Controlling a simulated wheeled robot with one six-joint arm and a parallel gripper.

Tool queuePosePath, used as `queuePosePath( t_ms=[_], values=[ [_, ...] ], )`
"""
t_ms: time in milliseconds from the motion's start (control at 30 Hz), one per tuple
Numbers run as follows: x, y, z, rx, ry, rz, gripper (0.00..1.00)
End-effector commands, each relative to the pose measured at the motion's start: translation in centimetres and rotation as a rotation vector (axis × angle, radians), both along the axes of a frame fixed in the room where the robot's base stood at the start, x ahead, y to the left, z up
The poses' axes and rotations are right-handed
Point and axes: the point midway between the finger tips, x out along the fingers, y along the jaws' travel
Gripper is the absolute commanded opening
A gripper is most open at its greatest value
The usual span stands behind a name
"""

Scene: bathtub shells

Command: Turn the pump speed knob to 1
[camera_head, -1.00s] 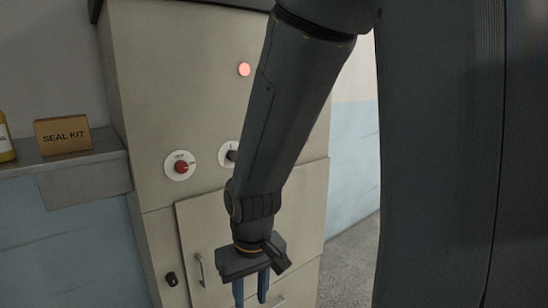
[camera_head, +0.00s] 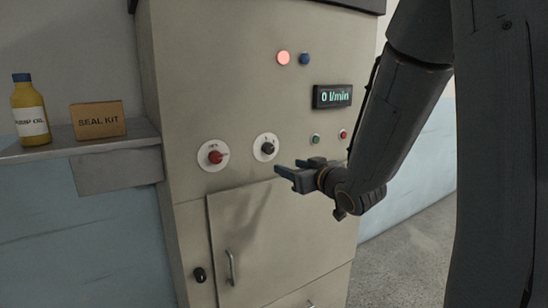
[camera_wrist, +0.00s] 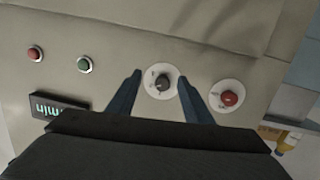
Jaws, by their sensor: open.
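The dark knob (camera_head: 268,147) sits on a round white dial plate on the beige cabinet, right of a red knob (camera_head: 215,157) on its own white plate. My gripper (camera_head: 284,174) is open and empty, just below and right of the dark knob in the head view. In the wrist view the dark knob (camera_wrist: 162,83) shows between and beyond my two fingers (camera_wrist: 160,98), apart from them. The dial marks are too small to read. The display (camera_head: 332,96) reads 0 l/min.
A green button (camera_head: 316,139) and a red button (camera_head: 343,134) are right of the knob. A lit red lamp (camera_head: 283,58) and a blue lamp (camera_head: 305,59) are above. A shelf (camera_head: 100,147) at left holds a yellow bottle (camera_head: 29,110) and a seal kit box (camera_head: 98,120).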

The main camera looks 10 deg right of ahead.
Motion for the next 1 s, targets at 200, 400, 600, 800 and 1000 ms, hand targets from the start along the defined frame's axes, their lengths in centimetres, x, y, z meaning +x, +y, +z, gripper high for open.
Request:
queuePosePath(
  t_ms=[200,400,600,800,1000],
  values=[
    [0.4,0.7,2.5,0.033,-0.122,0.072,0.46],
    [2.3,1.5,2.8,0.036,-0.13,0.079,0.46],
    [5.2,2.5,2.8,0.036,-0.129,0.079,0.46],
    [7.2,3.0,2.7,0.037,-0.129,0.077,0.46],
    [7.6,3.2,2.7,0.036,-0.13,0.077,0.46]
  ],
)
